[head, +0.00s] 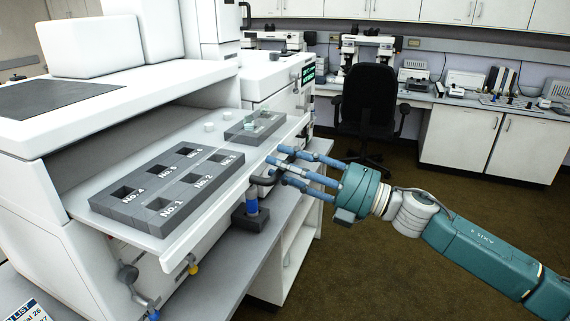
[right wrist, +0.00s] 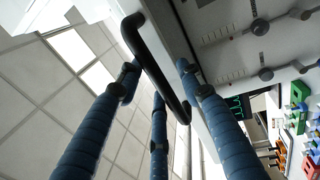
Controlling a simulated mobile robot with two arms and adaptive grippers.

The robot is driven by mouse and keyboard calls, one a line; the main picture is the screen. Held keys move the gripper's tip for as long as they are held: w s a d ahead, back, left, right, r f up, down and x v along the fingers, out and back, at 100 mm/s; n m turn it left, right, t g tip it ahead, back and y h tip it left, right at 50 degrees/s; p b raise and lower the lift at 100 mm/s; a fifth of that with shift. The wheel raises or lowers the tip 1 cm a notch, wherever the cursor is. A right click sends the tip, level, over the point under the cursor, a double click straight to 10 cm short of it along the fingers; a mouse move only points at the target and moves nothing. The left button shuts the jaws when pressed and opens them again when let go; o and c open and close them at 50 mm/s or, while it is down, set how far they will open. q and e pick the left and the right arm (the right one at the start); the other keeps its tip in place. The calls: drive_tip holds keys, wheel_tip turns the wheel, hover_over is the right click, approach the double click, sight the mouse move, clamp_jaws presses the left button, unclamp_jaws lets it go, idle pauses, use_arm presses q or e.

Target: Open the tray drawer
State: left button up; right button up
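The tray drawer (head: 190,228) is a white flat tray that sticks out of the wide opening in the white instrument. It carries a grey block with numbered wells (head: 168,184). Its dark handle (head: 262,180) is on the front edge, partly hidden by my fingers. My right gripper (head: 284,168) is at that edge with its blue fingers spread. In the right wrist view the black handle (right wrist: 158,68) runs between the fingers, which look apart rather than closed on it; contact is unclear. My left gripper is not in view.
A blue item in a dark holder (head: 251,216) stands on the ledge below. A black chair (head: 368,105) is behind. Floor to the right is clear.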

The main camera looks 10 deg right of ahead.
drive_tip(key=v, duration=1.2)
idle(0.4)
